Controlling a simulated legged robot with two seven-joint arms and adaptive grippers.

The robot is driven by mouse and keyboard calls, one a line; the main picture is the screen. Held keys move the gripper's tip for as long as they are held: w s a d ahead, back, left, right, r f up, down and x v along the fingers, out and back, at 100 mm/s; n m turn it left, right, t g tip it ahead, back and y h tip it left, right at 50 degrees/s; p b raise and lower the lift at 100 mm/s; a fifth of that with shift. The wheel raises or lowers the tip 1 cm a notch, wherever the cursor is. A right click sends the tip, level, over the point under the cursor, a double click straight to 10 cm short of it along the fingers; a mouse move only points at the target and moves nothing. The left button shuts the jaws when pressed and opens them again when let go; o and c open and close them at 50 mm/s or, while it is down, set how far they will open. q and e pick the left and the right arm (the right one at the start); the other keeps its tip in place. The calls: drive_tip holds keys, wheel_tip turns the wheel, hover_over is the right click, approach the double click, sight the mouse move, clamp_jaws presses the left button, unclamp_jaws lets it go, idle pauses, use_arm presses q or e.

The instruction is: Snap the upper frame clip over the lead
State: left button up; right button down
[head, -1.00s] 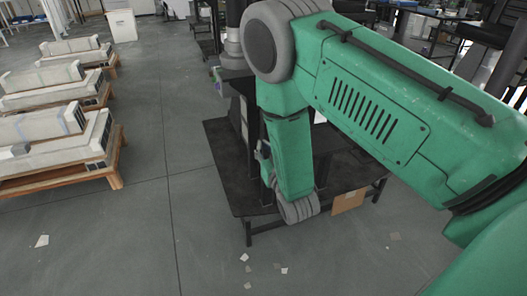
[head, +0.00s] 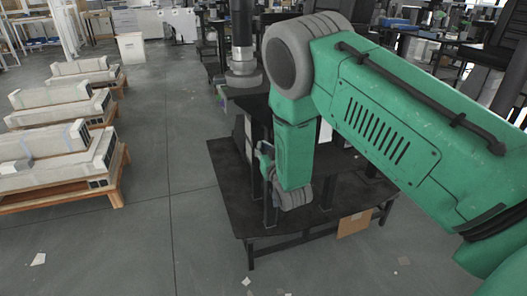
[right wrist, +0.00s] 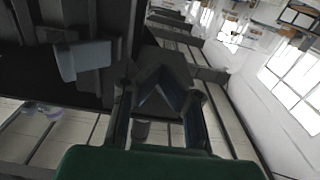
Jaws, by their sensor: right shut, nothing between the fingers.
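My right gripper (head: 265,160) is mostly hidden behind the green forearm in the head view, beside a dark upright on the black table (head: 228,190). In the right wrist view its dark fingers (right wrist: 165,95) are shut, with nothing seen between them. A grey-blue block (right wrist: 83,60) sits on a dark frame (right wrist: 110,20) left of the fingers and apart from them. I cannot tell whether this block is the upper frame clip. I cannot make out the lead in either view. My left gripper is not in view.
Wooden pallets with long pale units (head: 60,145) stand on the left. A brown cardboard piece (head: 354,223) leans at the table's front right. The floor (head: 150,220) between pallets and table is mostly clear, with a few pale scraps.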

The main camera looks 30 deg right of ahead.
drive_tip(key=shift+p+v, duration=0.9)
drive_tip(key=shift+v, duration=1.35)
drive_tip(key=s+d, duration=0.2)
drive_tip(key=d, duration=0.6)
drive_tip(key=shift+p, duration=0.4)
drive_tip(key=shift+w+r, duration=0.1)
drive_tip(key=shift+w, duration=0.2)
drive_tip(key=shift+b+x, duration=0.35)
drive_tip(key=shift+x, duration=0.8)
drive_tip(key=shift+d, duration=0.15)
